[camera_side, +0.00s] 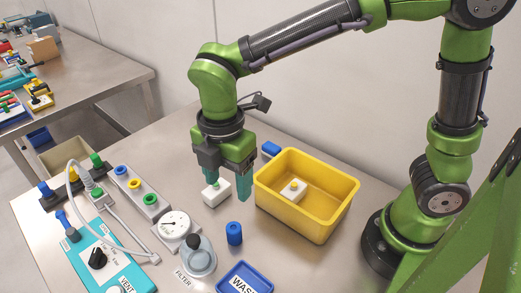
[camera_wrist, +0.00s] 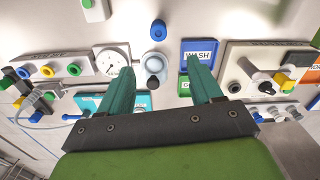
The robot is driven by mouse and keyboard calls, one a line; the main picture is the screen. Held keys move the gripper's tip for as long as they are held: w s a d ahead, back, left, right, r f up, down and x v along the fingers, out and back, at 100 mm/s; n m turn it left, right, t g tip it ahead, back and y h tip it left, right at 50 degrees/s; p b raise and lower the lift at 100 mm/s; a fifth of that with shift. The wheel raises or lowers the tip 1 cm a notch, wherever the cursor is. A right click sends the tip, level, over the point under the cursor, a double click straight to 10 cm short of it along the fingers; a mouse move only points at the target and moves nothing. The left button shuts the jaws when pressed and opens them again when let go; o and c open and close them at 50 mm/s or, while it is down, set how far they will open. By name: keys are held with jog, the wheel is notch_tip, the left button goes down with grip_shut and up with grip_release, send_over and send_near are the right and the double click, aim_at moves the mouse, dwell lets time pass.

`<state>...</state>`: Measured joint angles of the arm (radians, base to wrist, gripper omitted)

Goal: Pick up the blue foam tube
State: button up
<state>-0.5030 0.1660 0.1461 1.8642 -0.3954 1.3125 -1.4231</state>
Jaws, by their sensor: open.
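A short blue cylinder, the blue foam tube (camera_side: 234,233), stands upright on the table in front of the yellow bin. It also shows in the wrist view (camera_wrist: 158,30), near the top middle, beyond the fingertips. My gripper (camera_side: 227,188) has two teal fingers pointing down, spread apart with nothing between them that I can see. In the wrist view the fingers (camera_wrist: 162,78) frame the clear filter jar (camera_wrist: 154,68). The fingers do not touch the tube.
A yellow bin (camera_side: 282,207) holding a white block stands right of the gripper. The gauge (camera_side: 174,228), filter jar (camera_side: 198,258) and blue WASH tray (camera_side: 245,280) lie around the tube. A teal valve panel (camera_side: 88,257) is at left. Another blue piece (camera_side: 271,149) lies behind the bin.

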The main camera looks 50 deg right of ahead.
send_over(232, 229)
notch_tip(232, 229, down, 10)
jog(key=shift+s+d+f, duration=0.1)
jog(key=shift+s, duration=0.05)
jog(key=shift+f, duration=3.05)
